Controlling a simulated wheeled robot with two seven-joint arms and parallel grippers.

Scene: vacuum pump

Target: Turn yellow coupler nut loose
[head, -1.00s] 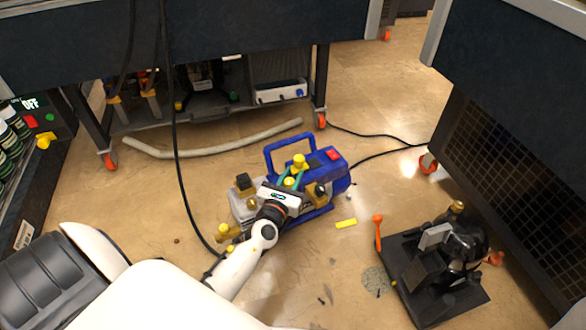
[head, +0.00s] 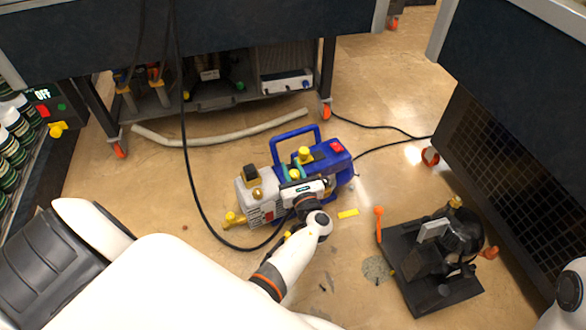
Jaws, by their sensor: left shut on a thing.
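The blue and silver vacuum pump (head: 333,161) stands on the floor in the middle of the head view. My left gripper (head: 293,173) is over its top, with teal fingers shut on a small yellow part that appears to be the yellow coupler nut (head: 294,174). The fingers and hand hide most of that nut. Another yellow cap (head: 304,154) sits just behind it on the pump, and a yellow fitting (head: 233,219) is at the pump's left end. My right gripper is out of view.
A black device on a black plate (head: 449,297) stands to the right. A black cable (head: 188,170) runs to the pump's left side. A pale hose (head: 222,137) lies under the bench behind.

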